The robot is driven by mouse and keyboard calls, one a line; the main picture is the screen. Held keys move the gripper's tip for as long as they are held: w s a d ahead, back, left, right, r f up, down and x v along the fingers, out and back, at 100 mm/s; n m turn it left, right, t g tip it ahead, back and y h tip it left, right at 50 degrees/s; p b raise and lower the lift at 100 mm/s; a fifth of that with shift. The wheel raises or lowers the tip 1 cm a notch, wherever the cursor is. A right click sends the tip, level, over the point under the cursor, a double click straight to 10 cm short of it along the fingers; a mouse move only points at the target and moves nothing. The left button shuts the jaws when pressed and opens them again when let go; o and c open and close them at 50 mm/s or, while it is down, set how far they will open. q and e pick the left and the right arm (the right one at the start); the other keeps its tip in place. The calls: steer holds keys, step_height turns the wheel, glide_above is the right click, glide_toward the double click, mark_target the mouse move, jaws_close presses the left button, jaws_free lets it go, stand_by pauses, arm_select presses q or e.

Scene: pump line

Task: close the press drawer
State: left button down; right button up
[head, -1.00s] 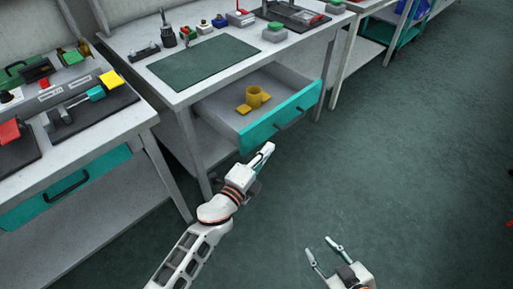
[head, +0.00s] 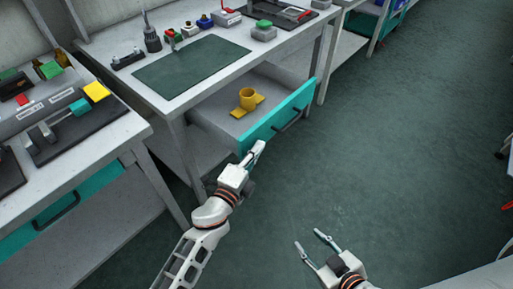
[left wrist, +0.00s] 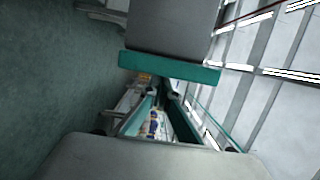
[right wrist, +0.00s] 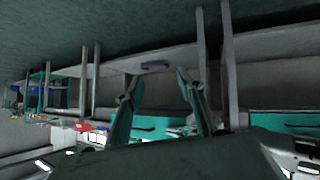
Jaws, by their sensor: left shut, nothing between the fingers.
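The press drawer (head: 276,122) is pulled out under the middle bench, with a teal front and a dark handle (head: 288,122). A yellow cup-like part (head: 248,98) on a yellow base sits inside it. My left gripper (head: 257,150) is shut and empty, its tips at or very near the left end of the drawer front; contact cannot be told. The left wrist view shows its fingers (left wrist: 163,92) near a teal panel edge (left wrist: 170,67). My right gripper (head: 310,243) is open and empty over the floor, well apart from the drawer; its fingers show in the right wrist view (right wrist: 155,85).
The bench top holds a green mat (head: 192,68) and several small devices. Another bench (head: 60,150) with a closed teal drawer (head: 65,200) stands at the left. The green floor (head: 390,130) right of the drawer is clear.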

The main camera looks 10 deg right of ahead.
mark_target(199, 109)
steer(key=shift+w+d+r, duration=0.1)
steer(key=shift+w, duration=0.1)
